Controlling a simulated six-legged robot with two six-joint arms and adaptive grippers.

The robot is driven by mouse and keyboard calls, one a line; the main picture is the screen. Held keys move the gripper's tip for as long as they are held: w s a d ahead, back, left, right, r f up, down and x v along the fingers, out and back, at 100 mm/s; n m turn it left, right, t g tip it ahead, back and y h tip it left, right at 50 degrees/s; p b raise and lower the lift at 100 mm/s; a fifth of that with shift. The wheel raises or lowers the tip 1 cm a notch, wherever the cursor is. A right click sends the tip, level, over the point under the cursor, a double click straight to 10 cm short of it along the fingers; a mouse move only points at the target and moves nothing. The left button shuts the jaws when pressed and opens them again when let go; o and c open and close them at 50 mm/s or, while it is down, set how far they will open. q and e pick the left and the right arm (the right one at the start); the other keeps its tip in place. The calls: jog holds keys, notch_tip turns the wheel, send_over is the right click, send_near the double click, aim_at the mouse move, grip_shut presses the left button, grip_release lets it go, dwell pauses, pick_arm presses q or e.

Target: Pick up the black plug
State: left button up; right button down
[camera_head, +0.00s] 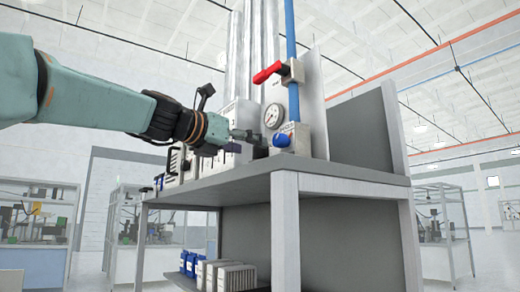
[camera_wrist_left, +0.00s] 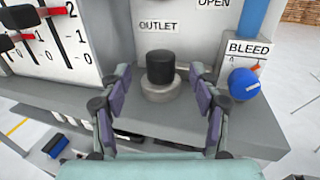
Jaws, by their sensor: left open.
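The black plug (camera_wrist_left: 160,67) is a short dark cylinder standing upright on a round grey base (camera_wrist_left: 162,92) under the OUTLET label in the left wrist view. My left gripper (camera_wrist_left: 161,80) is open, with one finger on each side of the plug and gaps between them and it. In the head view my left gripper (camera_head: 256,136) reaches in from the left above the grey shelf, in front of the panel. I cannot make out the plug clearly there. My right gripper is in neither view.
A blue knob (camera_wrist_left: 244,84) under the BLEED label is close right of the fingers. A pressure gauge (camera_head: 274,116) and red-handled valve (camera_head: 268,72) are above the shelf (camera_head: 330,184). Red-and-black switches (camera_wrist_left: 40,12) are at the left.

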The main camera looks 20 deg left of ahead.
aim_at(257, 150)
pick_arm(q)
jog(key=shift+w+a+p, duration=0.15)
jog(key=shift+w+p, duration=0.15)
jog(key=shift+w+d+f+p, duration=0.15)
jog(key=shift+w+d+p, duration=0.1)
jog(key=shift+w+p, duration=0.5)
jog(key=shift+w+d+p, duration=0.1)
jog(key=shift+d+p, duration=0.2)
jog(key=shift+p, duration=0.15)
jog(key=shift+w+d+f, duration=0.2)
jog(key=shift+w+d, duration=0.45)
jog(key=shift+w, duration=0.05)
jog(key=shift+w+d+p, duration=0.1)
jog(key=shift+w+p, duration=0.1)
jog(key=shift+p, duration=0.1)
jog(key=shift+w+f, duration=0.1)
jog(key=shift+w, duration=0.45)
jog(key=shift+w+f, duration=0.15)
jog(key=shift+w, duration=0.2)
jog(key=shift+s, duration=0.25)
jog(key=shift+c, duration=1.4)
jog(key=shift+s+r, duration=0.25)
jog(key=shift+s, duration=0.05)
jog(key=c, duration=0.3)
jog(key=shift+w+f, duration=0.2)
jog(key=shift+w, duration=0.1)
jog(key=c, duration=0.5)
jog(key=shift+s, duration=0.1)
jog(key=shift+c, duration=1)
